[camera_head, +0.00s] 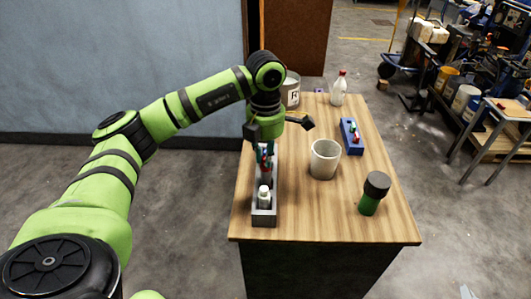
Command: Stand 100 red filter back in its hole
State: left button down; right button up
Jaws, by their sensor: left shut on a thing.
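My left gripper (266,142) points down over the far part of a grey rack (264,219) on the wooden table. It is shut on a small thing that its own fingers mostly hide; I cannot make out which. Small red, blue and teal parts show close around the fingers, and I cannot tell which stand in the rack. A blue holder (352,137) with small red and green pieces stands to the right. I cannot single out the 100 red filter or its hole. My right gripper is not in view.
A white-capped bottle (264,198) stands in the rack's near end. A beige cup (324,160) and a dark-capped green jar (373,194) stand to the right. A grey can (291,91) and a red-capped bottle (338,88) stand at the back. The front middle of the table is clear.

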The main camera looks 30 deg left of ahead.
pick_arm(q)
jog(key=shift+f+b, duration=1.25)
jog(key=shift+f, duration=0.5)
jog(key=c, duration=1.1)
grip_release()
jog(key=shift+r, duration=0.1)
jog(key=shift+o, duration=0.4)
jog(key=shift+o, duration=1.2)
jog(key=shift+r+p, duration=2.6)
jog(key=shift+r, duration=0.95)
